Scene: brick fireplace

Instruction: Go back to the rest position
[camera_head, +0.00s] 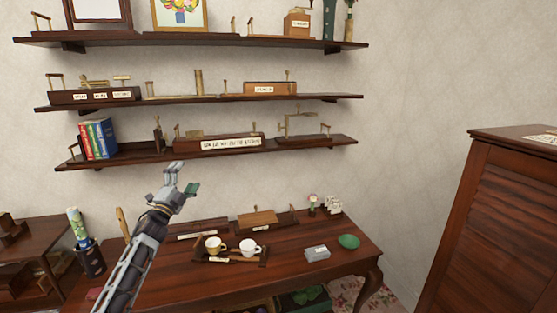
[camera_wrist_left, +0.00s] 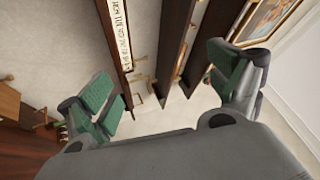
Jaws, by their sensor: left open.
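My left gripper (camera_head: 183,180) is raised in front of the wall, above the dark wooden table (camera_head: 320,258) and just under the lowest shelf. It is open and empty. In the left wrist view its two green-padded fingers (camera_wrist_left: 165,90) stand wide apart, with nothing between them but the shelves and wall beyond. My left arm comes up from the bottom left in the head view. My right gripper is not in view.
Three wall shelves (camera_head: 310,142) hold books (camera_head: 98,139) and labelled brass and wood items. A louvred wooden cabinet (camera_head: 500,220) stands at right.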

